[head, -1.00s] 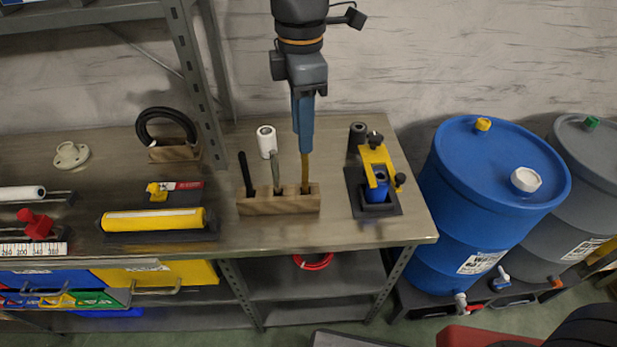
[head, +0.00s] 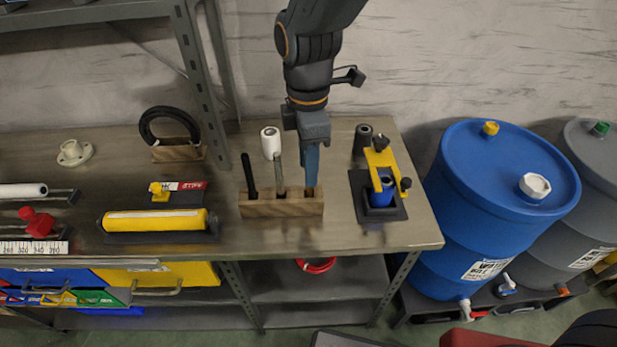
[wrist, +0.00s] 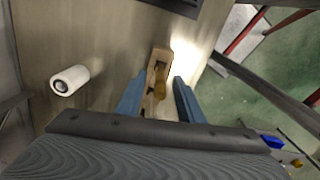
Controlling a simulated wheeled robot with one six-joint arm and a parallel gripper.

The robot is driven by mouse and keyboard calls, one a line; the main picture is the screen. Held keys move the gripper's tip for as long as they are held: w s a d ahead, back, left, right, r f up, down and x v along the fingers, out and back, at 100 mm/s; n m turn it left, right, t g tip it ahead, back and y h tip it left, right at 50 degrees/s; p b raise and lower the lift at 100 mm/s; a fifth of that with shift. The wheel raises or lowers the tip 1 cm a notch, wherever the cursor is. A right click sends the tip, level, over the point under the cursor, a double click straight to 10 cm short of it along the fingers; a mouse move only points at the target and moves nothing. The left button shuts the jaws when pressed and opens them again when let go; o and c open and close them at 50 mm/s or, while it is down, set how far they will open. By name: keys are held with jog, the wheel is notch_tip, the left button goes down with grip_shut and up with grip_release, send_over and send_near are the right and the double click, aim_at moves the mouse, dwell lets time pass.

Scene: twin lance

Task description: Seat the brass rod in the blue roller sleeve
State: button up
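The brass rod (wrist: 160,90) stands in the right-hand hole of a wooden block (head: 262,210); the wrist view shows its rounded top. My gripper (head: 312,182) has come down over the rod, its fingers pointing down. In the wrist view the two blue fingers (wrist: 159,84) are apart on either side of the rod, with a gap visible on both sides. In the head view the fingers hide most of the rod. The blue roller sleeve (head: 383,196) stands in a black fixture (head: 365,211) to the right, under a yellow clamp arm (head: 379,161).
A black rod (head: 250,174) and a grey rod (head: 279,176) stand in the same block. A white roll (head: 271,142) is behind it, and a dark cylinder (head: 363,139) behind the fixture. A yellow roller (head: 155,221) lies left. The bench front between block and fixture is clear.

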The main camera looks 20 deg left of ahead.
jog(key=shift+f, duration=0.5)
grip_shut()
jog(key=shift+r, duration=0.15)
